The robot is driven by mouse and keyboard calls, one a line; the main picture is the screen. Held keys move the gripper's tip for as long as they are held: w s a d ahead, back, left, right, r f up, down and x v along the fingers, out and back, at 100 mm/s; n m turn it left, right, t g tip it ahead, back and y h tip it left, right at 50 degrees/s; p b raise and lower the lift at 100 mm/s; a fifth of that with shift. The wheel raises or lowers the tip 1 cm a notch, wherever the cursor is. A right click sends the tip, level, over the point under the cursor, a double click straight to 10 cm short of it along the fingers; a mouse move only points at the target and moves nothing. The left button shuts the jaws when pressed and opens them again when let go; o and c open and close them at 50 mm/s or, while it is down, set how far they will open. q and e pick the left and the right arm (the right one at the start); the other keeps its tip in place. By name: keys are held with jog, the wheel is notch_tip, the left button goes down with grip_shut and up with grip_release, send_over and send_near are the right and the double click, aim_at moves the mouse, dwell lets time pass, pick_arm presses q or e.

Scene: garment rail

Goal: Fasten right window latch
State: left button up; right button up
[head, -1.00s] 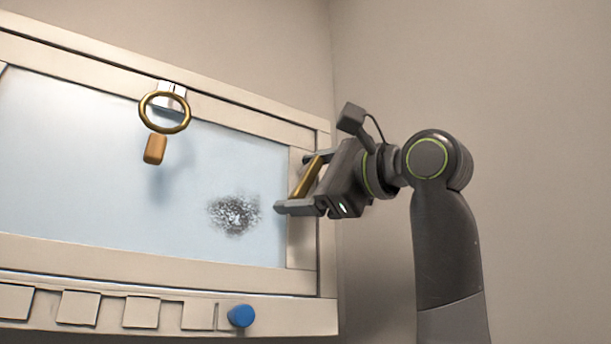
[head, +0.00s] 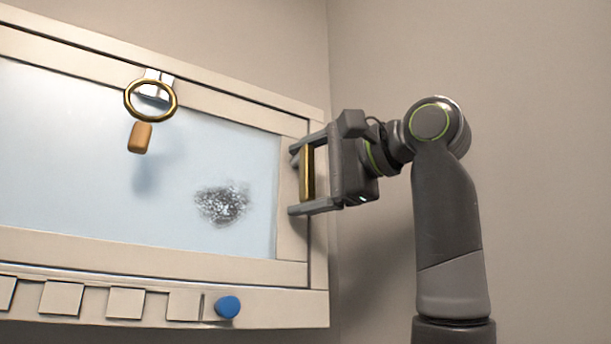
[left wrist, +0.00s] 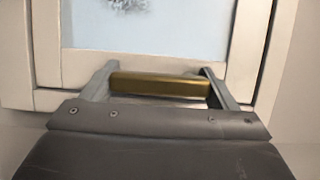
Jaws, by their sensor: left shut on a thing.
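The right window latch, a brass bar (head: 307,172), stands upright at the right side of the window frame (head: 291,240). My left gripper (head: 295,180) is shut on the latch, with one finger at its upper end and one at its lower end. In the left wrist view the brass bar (left wrist: 160,85) lies across between the two fingers, close to the frame. The window pane (head: 70,150) is pale blue. My right gripper is in neither view.
A brass ring (head: 151,119) with an orange tag (head: 140,138) hangs at the frame's top rail. A dark speckled patch (head: 222,204) marks the pane. A blue knob (head: 228,307) and several square tiles (head: 126,303) line the ledge below. Bare wall (head: 550,150) lies right.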

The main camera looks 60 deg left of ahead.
aim_at(315, 173)
pick_arm(q)
jog(key=shift+f, duration=0.15)
jog(key=o, duration=1.1)
jog(key=shift+d, duration=0.25)
jog(key=b+v, duration=0.1)
jog(key=v, duration=0.6)
jog(key=shift+d, duration=0.1)
jog(key=shift+w+d, duration=0.1)
jog(key=shift+d, duration=0.1)
